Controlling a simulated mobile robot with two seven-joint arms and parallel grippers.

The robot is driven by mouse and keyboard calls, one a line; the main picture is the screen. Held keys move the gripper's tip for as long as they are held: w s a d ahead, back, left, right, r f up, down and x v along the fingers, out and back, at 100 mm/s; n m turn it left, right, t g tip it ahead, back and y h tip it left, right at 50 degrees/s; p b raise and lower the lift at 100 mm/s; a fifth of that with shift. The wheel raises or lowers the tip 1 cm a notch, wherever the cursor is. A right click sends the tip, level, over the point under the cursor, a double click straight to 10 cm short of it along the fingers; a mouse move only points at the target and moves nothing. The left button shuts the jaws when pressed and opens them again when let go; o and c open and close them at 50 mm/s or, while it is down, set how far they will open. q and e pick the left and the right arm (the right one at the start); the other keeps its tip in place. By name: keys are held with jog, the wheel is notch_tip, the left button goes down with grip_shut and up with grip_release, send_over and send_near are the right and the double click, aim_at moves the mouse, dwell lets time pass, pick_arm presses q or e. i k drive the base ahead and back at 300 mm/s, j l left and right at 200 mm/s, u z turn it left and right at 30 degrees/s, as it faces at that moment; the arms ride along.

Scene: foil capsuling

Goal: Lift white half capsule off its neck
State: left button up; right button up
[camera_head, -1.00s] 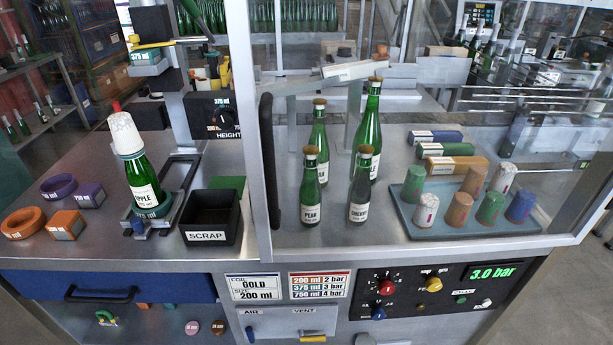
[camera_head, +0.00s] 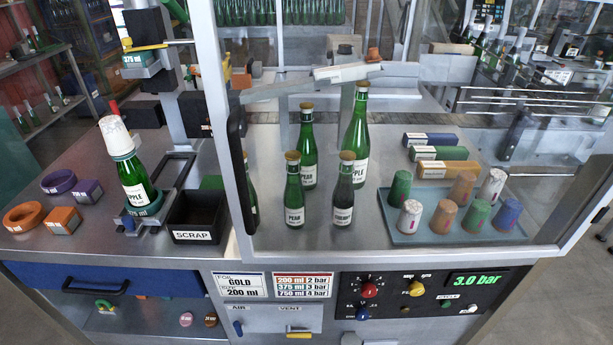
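The white half capsule (camera_head: 115,137) sits over the neck of a green bottle labelled APPLE (camera_head: 134,184) at the left of the bench. It is a wide white cup, slightly tilted to the left along with the bottle in this view. The bottle stands in a dark green ring marked in ml (camera_head: 146,206), on a metal holder. A small red tip shows just above the capsule; I cannot tell whether it belongs to it. Neither of my grippers is in view, and nothing touches the capsule.
A black SCRAP bin (camera_head: 197,217) stands right of the bottle. Purple and orange rings and blocks lie to its left. A clear guard with a metal frame (camera_head: 222,130) closes off the right side, with several bottles and a blue tray (camera_head: 450,232) of capsules behind it.

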aim_at(120, 146)
jog(key=i+j, duration=0.1)
jog(key=j, duration=0.35)
jog(key=i+j, duration=0.1)
jog(key=j, duration=0.35)
jog(key=i+j, duration=0.1)
jog(key=j, duration=0.35)
jog(key=i+j, duration=0.1)
jog(key=j, duration=0.35)
jog(key=i+j, duration=0.1)
jog(key=j, duration=0.35)
jog(key=k, duration=0.5)
